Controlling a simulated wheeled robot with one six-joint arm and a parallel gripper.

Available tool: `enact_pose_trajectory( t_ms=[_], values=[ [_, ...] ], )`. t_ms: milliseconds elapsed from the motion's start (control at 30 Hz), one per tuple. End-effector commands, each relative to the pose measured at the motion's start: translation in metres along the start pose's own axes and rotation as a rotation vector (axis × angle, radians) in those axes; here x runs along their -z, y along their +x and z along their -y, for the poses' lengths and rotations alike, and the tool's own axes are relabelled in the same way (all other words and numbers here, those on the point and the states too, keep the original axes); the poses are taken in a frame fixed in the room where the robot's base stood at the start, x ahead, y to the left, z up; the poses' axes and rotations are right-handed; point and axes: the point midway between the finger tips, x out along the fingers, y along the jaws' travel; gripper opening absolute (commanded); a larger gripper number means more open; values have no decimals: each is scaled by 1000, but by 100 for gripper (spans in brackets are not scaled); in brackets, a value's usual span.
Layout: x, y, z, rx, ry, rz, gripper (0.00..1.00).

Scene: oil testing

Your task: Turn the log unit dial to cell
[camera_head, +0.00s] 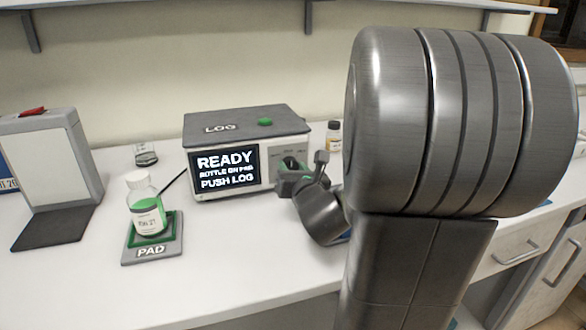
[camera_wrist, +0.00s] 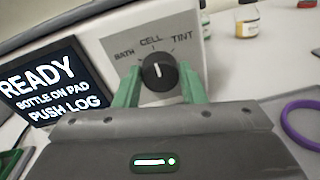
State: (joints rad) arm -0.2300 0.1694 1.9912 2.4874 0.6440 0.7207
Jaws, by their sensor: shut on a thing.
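The log unit (camera_head: 245,125) is a grey-topped box with a green button on top, marked LOG. Its screen (camera_head: 225,168) reads READY, BOTTLE ON PAD, PUSH LOG. In the wrist view the black dial (camera_wrist: 154,78) sits on a grey plate marked BATH, CELL and TINT. Its white pointer line stands nearly upright, toward CELL. My gripper (camera_wrist: 159,82) has its green fingers on either side of the dial, shut on it. In the head view my gripper (camera_head: 293,172) is at the unit's right front, and it hides the dial.
A labelled bottle (camera_head: 148,214) with a white cap stands on the green-edged PAD (camera_head: 152,252), left of the unit. A grey device (camera_head: 50,155) stands farther left. A small bottle (camera_head: 334,137) stands behind my gripper. A purple ring (camera_wrist: 302,122) lies at right in the wrist view.

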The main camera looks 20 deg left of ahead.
Motion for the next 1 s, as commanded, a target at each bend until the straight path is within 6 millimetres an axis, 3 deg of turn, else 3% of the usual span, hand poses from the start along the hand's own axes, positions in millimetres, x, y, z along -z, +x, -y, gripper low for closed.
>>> enact_pose_trajectory(
  t_ms=[400,433,533,833,1000],
  values=[
    [1,0,0,1,7,-2,14],
    [1,0,0,1,7,-2,40],
    [1,0,0,0,7,-2,58],
    [0,-1,0,0,6,-1,58],
    [-1,-15,1,2,5,1,58]
  ],
)
